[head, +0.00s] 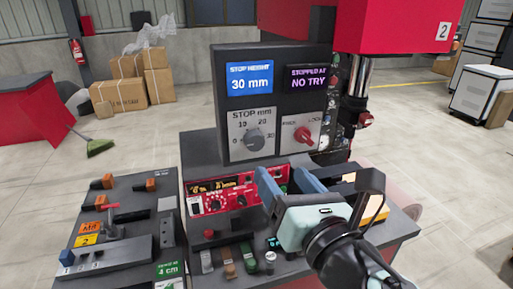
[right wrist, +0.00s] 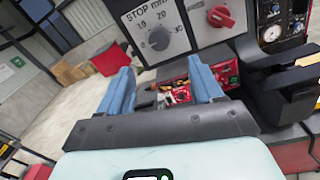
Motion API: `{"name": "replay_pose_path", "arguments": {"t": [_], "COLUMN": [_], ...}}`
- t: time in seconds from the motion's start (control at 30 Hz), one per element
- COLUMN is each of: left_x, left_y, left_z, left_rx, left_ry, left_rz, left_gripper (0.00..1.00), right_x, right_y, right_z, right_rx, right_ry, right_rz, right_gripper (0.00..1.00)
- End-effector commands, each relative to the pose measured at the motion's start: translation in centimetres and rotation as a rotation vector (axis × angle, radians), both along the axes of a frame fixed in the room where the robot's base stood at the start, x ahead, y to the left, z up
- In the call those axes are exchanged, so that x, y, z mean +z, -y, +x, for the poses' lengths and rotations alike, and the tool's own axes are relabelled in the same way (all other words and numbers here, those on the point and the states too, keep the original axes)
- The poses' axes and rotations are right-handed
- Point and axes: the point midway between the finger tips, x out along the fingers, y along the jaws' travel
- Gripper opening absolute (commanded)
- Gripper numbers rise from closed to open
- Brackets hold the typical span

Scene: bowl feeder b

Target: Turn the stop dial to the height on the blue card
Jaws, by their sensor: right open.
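The blue card (head: 249,79) on the dark panel reads "STOP HEIGHT 30 mm". Below it is the grey stop dial (head: 253,139) on a white plate headed "STOP mm", with numbers around it. I cannot tell which number its pointer is at. The dial (right wrist: 160,39) also shows at the top of the right wrist view. My right gripper (head: 287,181) is open and empty, in front of and below the dial, apart from it. Its blue fingers (right wrist: 161,80) stand apart in the right wrist view. My left gripper is not in view.
A purple display (head: 311,80) reads "STOPPED AT NO TRY". A red knob (head: 302,135) sits right of the dial. A red control unit (head: 213,202) lies below the panel. A dark board with levers (head: 105,250) is at the left.

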Motion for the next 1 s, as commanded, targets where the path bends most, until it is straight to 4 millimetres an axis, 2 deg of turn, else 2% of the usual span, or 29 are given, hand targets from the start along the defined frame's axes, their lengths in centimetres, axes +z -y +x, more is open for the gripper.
{"name": "replay_pose_path", "arguments": {"t": [0.3, 0.5, 0.7, 0.93, 0.97, 1.0], "left_x": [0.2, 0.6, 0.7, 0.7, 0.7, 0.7], "left_y": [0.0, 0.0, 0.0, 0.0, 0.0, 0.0], "left_z": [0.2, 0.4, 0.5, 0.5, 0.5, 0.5], "left_rx": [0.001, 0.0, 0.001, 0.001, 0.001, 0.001], "left_ry": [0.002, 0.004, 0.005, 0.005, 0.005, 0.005], "left_rz": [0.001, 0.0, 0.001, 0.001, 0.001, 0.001], "left_gripper": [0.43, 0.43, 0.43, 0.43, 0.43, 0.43], "right_x": [-0.1, 0.0, -0.1, -0.1, -0.1, -0.1], "right_y": [-2.6, -3.6, -4.0, -4.0, -4.0, -4.0], "right_z": [6.4, 9.1, 10.1, 10.2, 10.2, 10.2], "right_rx": [0.001, 0.002, 0.001, 0.001, 0.001, 0.001], "right_ry": [-0.005, -0.004, -0.003, -0.004, -0.004, -0.004], "right_rz": [0.0, 0.003, 0.003, 0.003, 0.003, 0.003], "right_gripper": [0.66, 0.66, 0.66, 0.66, 0.62, 0.49]}}
